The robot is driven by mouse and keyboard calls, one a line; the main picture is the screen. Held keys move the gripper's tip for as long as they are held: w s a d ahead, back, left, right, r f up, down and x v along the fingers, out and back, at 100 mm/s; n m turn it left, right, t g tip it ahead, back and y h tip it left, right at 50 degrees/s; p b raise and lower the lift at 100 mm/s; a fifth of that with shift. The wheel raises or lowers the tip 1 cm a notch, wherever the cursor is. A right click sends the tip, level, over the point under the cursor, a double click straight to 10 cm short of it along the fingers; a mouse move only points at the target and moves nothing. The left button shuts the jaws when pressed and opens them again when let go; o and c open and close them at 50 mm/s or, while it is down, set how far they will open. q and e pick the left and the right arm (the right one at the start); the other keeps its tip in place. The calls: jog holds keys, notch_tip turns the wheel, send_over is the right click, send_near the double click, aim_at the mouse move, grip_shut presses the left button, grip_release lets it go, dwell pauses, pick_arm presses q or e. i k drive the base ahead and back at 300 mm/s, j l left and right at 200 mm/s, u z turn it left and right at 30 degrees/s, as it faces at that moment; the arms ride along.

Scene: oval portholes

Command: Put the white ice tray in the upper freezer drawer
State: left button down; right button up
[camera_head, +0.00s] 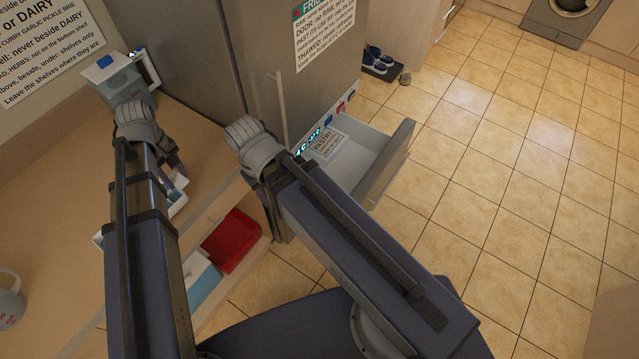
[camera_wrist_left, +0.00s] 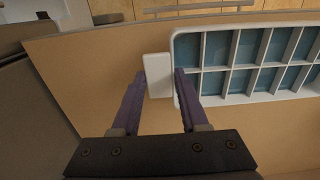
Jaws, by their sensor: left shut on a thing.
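The white ice tray shows in the left wrist view (camera_wrist_left: 255,99), with pale blue cells between white dividers. My left gripper (camera_wrist_left: 159,88) is shut on the white tab at the tray's side. In the head view my left gripper (camera_head: 174,163) is partly hidden by its own wrist, and my forearm covers most of the tray (camera_head: 179,195). A pale freezer drawer (camera_head: 391,165) stands pulled out at the bottom of the grey fridge-freezer, to the right of the tray. My right wrist is in front of the fridge, but its gripper fingers are hidden.
A mug (camera_head: 10,302) stands at left and a jug (camera_head: 118,78) at the back. Shoes (camera_head: 378,60) lie beside the fridge. The tiled floor at right is clear.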

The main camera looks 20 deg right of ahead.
aim_at(346, 184)
jog(key=k, duration=0.35)
jog(key=z, duration=2.25)
jog(key=k+j, duration=0.5)
jog(key=j, duration=0.2)
jog(key=i+z, duration=0.05)
